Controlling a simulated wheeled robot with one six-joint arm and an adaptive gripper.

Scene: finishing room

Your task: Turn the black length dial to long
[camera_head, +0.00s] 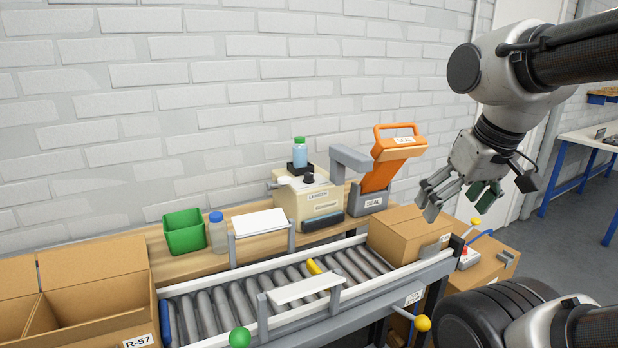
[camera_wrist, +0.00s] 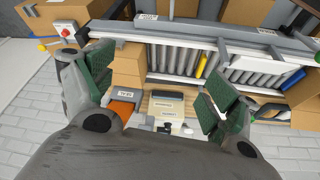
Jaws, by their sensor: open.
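The black length dial (camera_head: 308,178) sits on top of a beige machine (camera_head: 300,203) labelled LENGTH, on the wooden bench behind the roller conveyor. Which setting the dial points at is too small to read. In the wrist view the beige machine (camera_wrist: 166,104) shows between my fingers, with a small black knob (camera_wrist: 165,128) below it.
An orange-handled SEAL press (camera_head: 385,160) stands right of the machine. A blue bottle (camera_head: 299,153) stands on a black base behind the dial. A closed carton (camera_head: 405,235) and a yellow object (camera_head: 313,267) are on the conveyor. A green bin (camera_head: 184,232) is left.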

